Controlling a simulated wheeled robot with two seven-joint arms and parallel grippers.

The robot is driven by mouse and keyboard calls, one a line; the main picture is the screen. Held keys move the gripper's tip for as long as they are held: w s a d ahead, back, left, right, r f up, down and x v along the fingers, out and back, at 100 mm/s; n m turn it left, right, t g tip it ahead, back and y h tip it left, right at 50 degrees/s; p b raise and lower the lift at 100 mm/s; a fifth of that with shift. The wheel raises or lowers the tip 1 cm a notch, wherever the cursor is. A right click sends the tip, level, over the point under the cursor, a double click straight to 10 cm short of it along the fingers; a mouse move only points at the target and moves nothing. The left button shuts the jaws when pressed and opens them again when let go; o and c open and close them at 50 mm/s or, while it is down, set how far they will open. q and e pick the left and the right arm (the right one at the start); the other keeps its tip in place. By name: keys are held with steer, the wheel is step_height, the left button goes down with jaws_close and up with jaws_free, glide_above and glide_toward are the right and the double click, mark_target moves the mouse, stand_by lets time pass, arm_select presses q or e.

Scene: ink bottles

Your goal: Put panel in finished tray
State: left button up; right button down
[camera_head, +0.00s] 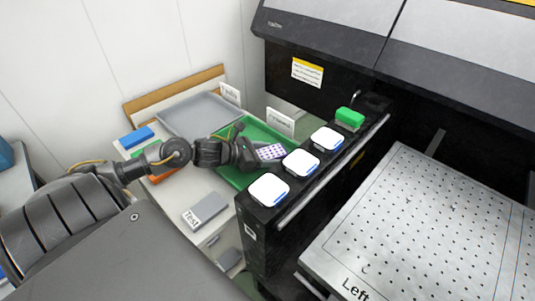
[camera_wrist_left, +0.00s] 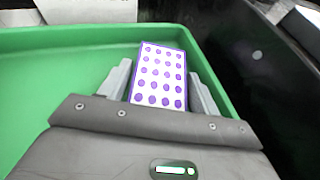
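The panel, a small white plate with rows of purple dots, shows in the head view (camera_head: 273,152) and in the left wrist view (camera_wrist_left: 158,78). My left gripper (camera_head: 257,153) has its grey fingers on either side of the panel, which sticks out past the fingertips. It holds the panel over the green tray (camera_head: 230,176), near the tray's side by the black machine. The green tray's rim (camera_wrist_left: 75,34) also shows in the left wrist view. A white sign (camera_head: 280,122) stands behind the green tray, too small to read. My right gripper is out of view.
A grey tray (camera_head: 200,112) lies behind the green one. A black machine ledge with several white-topped bottles (camera_head: 301,163) and a green-topped one (camera_head: 349,118) rises to the right. A blue block (camera_head: 136,137) and a labelled grey block (camera_head: 205,210) lie on the table.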

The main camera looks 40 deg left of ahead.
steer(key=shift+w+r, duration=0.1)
arm_select(q)
steer(key=shift+r, duration=0.2)
steer(key=shift+s+a, duration=0.1)
steer(key=shift+s, duration=0.05)
steer(key=p+v, duration=0.1)
steer(key=v, duration=0.9)
steer(key=shift+s+a+r, duration=0.15)
steer(key=shift+s+r, duration=0.05)
steer(key=shift+r, duration=0.05)
steer(key=shift+s+a+r, duration=0.2)
steer(key=shift+s, duration=0.25)
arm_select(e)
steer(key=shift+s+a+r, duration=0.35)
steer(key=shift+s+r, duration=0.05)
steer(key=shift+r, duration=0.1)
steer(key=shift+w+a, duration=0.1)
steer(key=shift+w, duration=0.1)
